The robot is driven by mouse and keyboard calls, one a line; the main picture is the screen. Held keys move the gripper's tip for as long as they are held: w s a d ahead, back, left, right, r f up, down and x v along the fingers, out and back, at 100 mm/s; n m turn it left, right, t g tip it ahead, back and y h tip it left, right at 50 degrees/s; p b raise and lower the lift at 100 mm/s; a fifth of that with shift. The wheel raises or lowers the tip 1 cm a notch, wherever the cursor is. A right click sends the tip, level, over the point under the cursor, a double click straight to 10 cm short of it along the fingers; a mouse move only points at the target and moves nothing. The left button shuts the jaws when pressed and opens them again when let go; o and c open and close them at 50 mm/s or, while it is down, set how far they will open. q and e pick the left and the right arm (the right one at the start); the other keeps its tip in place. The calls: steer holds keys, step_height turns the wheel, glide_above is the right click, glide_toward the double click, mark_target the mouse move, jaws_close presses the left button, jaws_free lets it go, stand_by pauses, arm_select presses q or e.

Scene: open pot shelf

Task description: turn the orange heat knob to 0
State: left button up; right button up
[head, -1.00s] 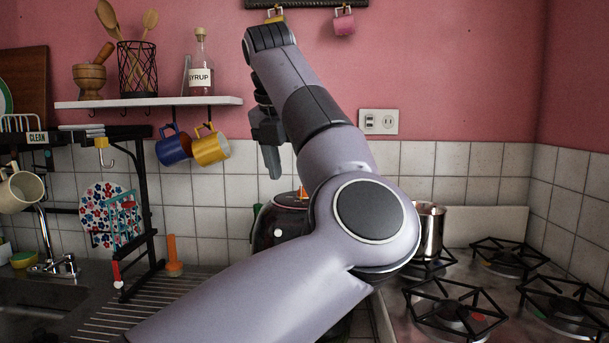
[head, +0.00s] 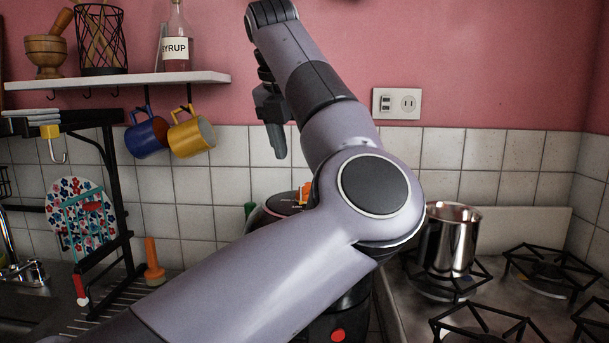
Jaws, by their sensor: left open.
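A dark, rounded appliance (head: 262,221) stands on the counter behind my left arm, which hides most of it. A small orange part (head: 303,193) shows on top of it, partly covered by the arm. It may be the orange heat knob; its setting cannot be read. A red-orange round button (head: 338,335) shows low on the appliance front. My left gripper (head: 277,142) is open and empty, pointing down in front of the tiled wall, above the appliance in the picture. My right gripper is out of view.
A steel pot (head: 450,240) stands on the stove (head: 408,300) at the right, among black burner grates. A shelf (head: 130,80) with a syrup bottle (head: 177,45) and hanging blue (head: 143,137) and yellow (head: 190,137) mugs is at the left. A dark rack (head: 122,200) stands below.

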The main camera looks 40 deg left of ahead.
mark_target(306, 184)
arm_select(q)
steer(key=shift+x, duration=3.4)
steer(key=c, duration=1)
